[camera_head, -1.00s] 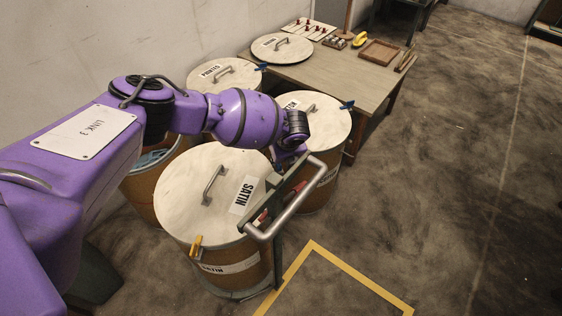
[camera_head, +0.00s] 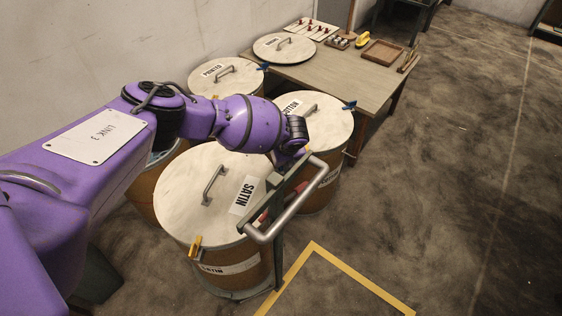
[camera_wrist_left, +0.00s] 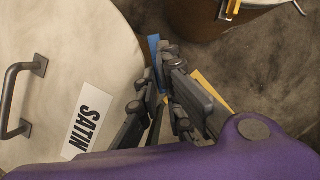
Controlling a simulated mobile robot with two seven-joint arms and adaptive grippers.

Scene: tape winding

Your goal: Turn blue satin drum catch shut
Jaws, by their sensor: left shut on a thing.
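The satin drum (camera_head: 187,180) has a pale round lid, a grey handle and a SATIN label. It stands in the middle of the head view, and its lid (camera_wrist_left: 60,40) fills the left of the left wrist view. A blue catch (camera_wrist_left: 153,44) shows at the lid's edge in the wrist view. My left gripper (camera_wrist_left: 158,72) is shut on it, its dark fingers hiding part of the catch. In the head view my arm and a metal handle cover this spot. A yellow catch (camera_head: 196,246) is on the drum's near rim. My right gripper is not in view.
A green frame with a metal bar handle (camera_head: 290,205) stands close to the drum's right side. Other lidded drums (camera_head: 318,112) stand behind, with blue catches (camera_head: 349,105). A wooden table (camera_head: 340,82) is beyond. Open floor (camera_head: 450,190) lies right, with a yellow-taped outline (camera_head: 355,270).

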